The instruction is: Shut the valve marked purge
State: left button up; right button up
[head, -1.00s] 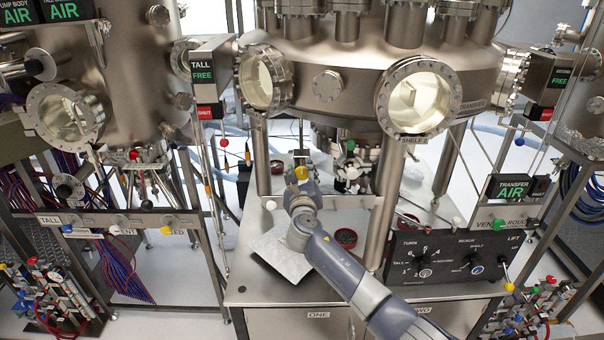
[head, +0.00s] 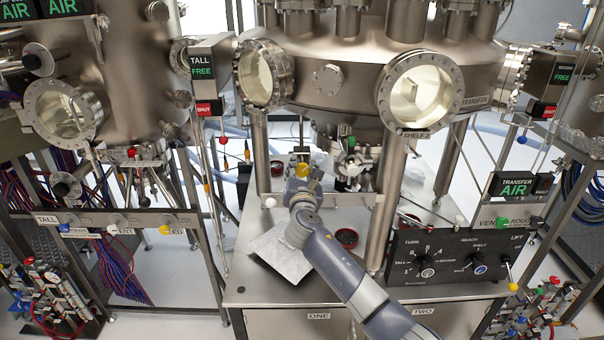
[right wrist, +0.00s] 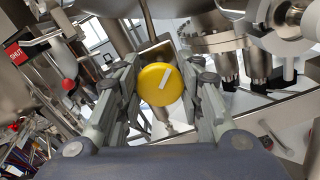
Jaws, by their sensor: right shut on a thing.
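My right gripper (head: 303,180) reaches in over the bench below the big transfer chamber. In the right wrist view its fingers (right wrist: 160,95) are closed on the two sides of a round yellow knob (right wrist: 160,84) with a white bar across its face. The same yellow knob (head: 302,169) shows at the fingertips in the head view. I can read no purge mark beside it. A panel at left carries blue (head: 66,228), white (head: 114,230) and yellow (head: 165,229) knobs; its labels are partly covered. My left gripper is not in view.
The chamber's steel legs (head: 388,200) stand right of my arm. A grey plate (head: 278,258) lies under it on the bench. A black control box (head: 450,258) with dials stands at right. A white ball (head: 269,202) and a red-topped lever (head: 223,140) are close by on the left.

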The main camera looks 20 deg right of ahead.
jog(key=m+b, duration=0.2)
jog(key=m, duration=0.3)
jog(key=shift+f+m, duration=0.15)
jog(key=shift+m, duration=0.15)
jog(key=shift+m+b, duration=0.9)
jog(key=shift+m, duration=0.6)
jog(key=o, duration=1.1)
jog(key=v, duration=1.2)
jog(key=shift+r, duration=0.2)
